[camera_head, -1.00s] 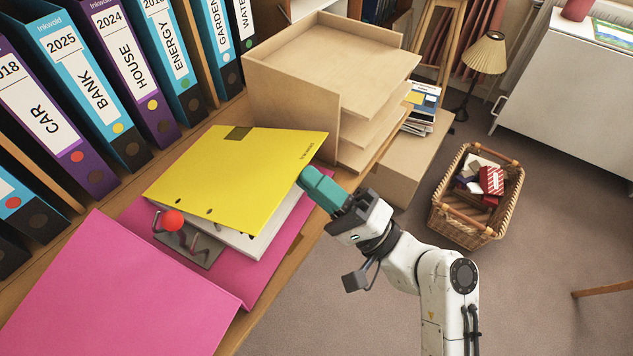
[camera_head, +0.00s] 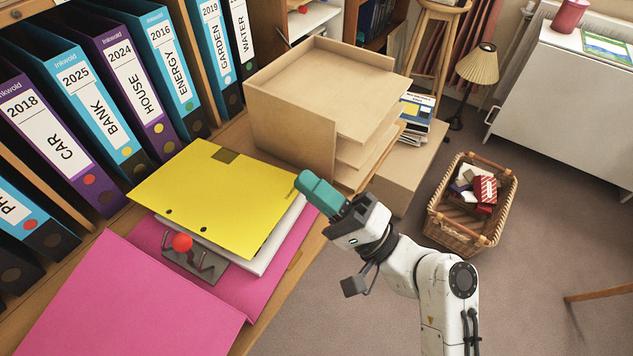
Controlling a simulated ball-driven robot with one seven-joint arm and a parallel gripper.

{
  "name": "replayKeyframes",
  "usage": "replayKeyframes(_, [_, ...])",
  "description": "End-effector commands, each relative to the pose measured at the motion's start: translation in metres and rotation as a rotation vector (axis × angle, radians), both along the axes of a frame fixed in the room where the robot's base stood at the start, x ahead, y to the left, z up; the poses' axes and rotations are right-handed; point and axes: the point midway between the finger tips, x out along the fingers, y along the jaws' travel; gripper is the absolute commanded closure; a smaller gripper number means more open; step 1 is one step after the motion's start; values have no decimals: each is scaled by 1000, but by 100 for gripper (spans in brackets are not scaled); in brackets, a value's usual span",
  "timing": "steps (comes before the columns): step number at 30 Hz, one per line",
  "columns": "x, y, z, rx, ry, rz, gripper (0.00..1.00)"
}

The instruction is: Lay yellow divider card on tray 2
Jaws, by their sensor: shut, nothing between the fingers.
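The yellow divider card (camera_head: 215,195) lies on the stack of white paper (camera_head: 275,248) in the open pink binder (camera_head: 150,305). Two punched holes show near its front left edge. The wooden letter tray stack (camera_head: 335,90) stands behind it to the right, with several levels. I see no numbers on the trays, so I cannot tell which is tray 2. My gripper (camera_head: 305,180) has teal fingers, which are shut and empty. It is at the card's right corner, in front of the trays; I cannot tell whether it touches the card.
Upright labelled binders (camera_head: 110,85) line the shelf at left. The binder's ring mechanism (camera_head: 195,258) has a red knob (camera_head: 182,242). A wicker basket (camera_head: 470,220) and a magazine pile (camera_head: 416,118) are at right. The floor at lower right is mostly clear.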

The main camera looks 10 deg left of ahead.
Motion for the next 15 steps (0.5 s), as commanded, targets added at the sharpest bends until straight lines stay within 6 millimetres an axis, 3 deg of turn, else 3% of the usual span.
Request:
replayKeyframes(1, [0, 0, 16, 0, 0, 0, 100])
replayKeyframes(5, [0, 0, 32, 0, 0, 0, 100])
replayKeyframes(15, [0, 0, 54, 0, 0, 0, 100])
